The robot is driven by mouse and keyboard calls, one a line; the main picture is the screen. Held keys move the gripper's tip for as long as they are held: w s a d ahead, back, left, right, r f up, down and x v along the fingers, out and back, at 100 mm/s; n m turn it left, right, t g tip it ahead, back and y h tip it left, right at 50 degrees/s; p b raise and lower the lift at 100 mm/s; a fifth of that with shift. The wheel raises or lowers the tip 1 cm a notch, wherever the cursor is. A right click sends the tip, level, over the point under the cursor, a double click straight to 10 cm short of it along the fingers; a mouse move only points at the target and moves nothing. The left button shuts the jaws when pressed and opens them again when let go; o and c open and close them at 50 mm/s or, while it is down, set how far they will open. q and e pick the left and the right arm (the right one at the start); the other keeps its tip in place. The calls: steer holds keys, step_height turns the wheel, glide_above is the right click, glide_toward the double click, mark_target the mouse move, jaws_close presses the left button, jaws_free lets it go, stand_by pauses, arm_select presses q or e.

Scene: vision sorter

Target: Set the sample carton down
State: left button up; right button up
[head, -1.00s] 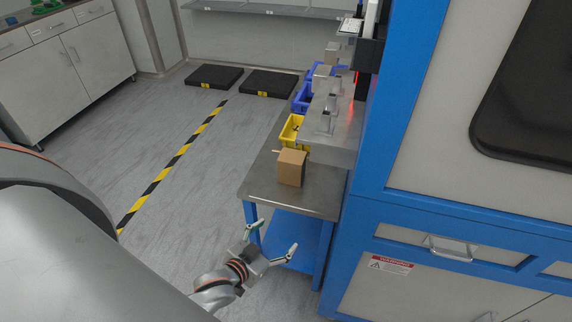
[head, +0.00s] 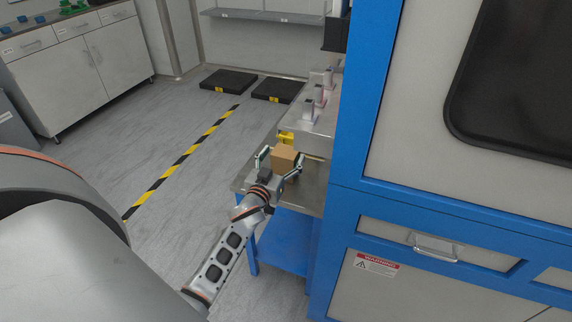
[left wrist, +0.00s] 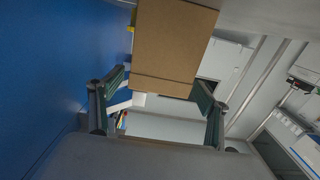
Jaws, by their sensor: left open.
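The sample carton (head: 284,155) is a plain brown box standing on the metal side table (head: 312,200). In the left wrist view the carton (left wrist: 174,45) fills the top middle. My left gripper (head: 282,158) is open at the carton's near side, with one finger toward each side of it. In the left wrist view its fingers (left wrist: 160,92) are spread apart, with the carton's near edge between or just beyond the tips. I cannot tell whether either finger touches it. My right gripper is in neither view.
A yellow bin (head: 286,138) sits just behind the carton, partly hidden. A metal machine ledge (head: 316,125) and the large blue-framed cabinet (head: 350,140) close off the right side. Black floor platforms (head: 227,79) lie at the back. The floor left of the table is clear.

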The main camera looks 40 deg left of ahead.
arm_select(q)
steer(key=shift+x, duration=1.05)
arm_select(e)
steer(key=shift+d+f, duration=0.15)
arm_select(q)
steer(key=shift+d, duration=0.1)
steer(key=c, duration=1.7)
steer(key=shift+r, duration=0.5)
step_height(320, 180, up, 5)
steer(key=shift+w+f+p, duration=0.1)
steer(key=shift+p, duration=1.05)
step_height(320, 180, up, 4)
steer(key=shift+f+p, duration=0.2)
steer(key=shift+p, duration=0.5)
steer(key=shift+r, duration=0.4)
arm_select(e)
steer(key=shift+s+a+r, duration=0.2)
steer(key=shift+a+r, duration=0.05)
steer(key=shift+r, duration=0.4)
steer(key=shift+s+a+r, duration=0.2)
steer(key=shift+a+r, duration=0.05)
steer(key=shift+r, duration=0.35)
